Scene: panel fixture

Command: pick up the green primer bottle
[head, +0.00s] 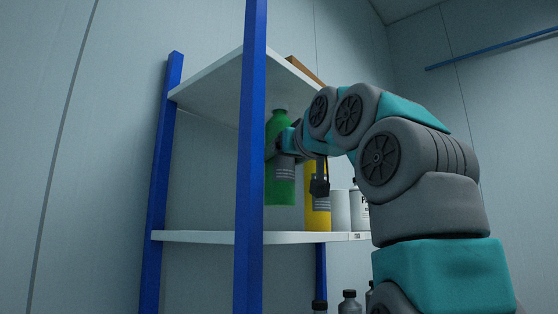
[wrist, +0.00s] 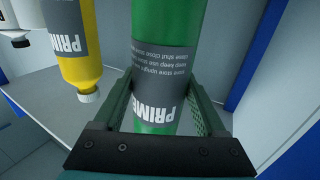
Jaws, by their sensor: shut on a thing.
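The green primer bottle (head: 281,187) has a grey label and hangs upright above the middle shelf, with a gap under its base. My gripper (head: 273,148) is shut on it, partly hidden behind the blue post. In the wrist view, which is upside down, the bottle (wrist: 163,28) stands between the two fingers of my gripper (wrist: 163,82), with its "PRIME" lettering toward the camera. A yellow primer bottle (head: 318,212) stands on the shelf, behind and to the right of the green one.
The middle shelf (head: 195,237) also holds white containers (head: 341,210) to the right. The upper shelf (head: 215,85) is close above the green bottle. A blue post (head: 251,160) stands in front, left of the bottle. Grey bottles (head: 349,302) show lower down.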

